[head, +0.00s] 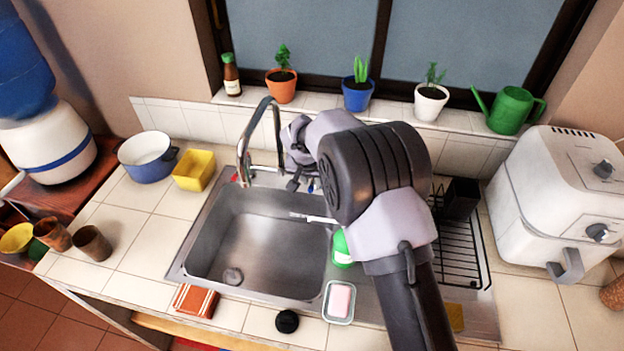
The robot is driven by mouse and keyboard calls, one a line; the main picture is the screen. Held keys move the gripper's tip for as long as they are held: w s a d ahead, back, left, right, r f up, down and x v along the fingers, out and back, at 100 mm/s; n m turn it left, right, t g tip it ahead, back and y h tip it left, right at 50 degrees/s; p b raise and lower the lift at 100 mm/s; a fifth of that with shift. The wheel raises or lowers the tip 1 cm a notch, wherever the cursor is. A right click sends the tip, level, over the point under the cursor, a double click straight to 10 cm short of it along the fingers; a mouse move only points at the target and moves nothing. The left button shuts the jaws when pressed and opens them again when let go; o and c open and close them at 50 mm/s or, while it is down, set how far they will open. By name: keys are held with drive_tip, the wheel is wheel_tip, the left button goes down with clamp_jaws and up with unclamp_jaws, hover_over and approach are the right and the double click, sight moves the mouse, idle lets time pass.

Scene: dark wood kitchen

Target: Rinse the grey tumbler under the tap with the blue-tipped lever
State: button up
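The chrome tap (246,140) arches over the back edge of the steel sink (250,235). A small blue tip (311,187) shows at the back rim, just below my gripper; a red tip (235,177) is left of the tap's base. My gripper (298,184) is behind the sink, right of the spout and close to the blue tip. My arm partly hides it, and I cannot tell whether its fingers are open or touch the lever. No water stream is visible. I see no clearly grey tumbler; a dark brownish tumbler (93,243) stands on the left counter.
A reddish-brown tumbler (52,234) is at far left. A blue pot (147,157) and yellow container (194,170) stand left of the tap. A green bottle (342,248), soap dish (339,301) and dish rack (458,250) are near my arm. Potted plants line the sill.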

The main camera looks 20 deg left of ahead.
clamp_jaws()
idle(1.2)
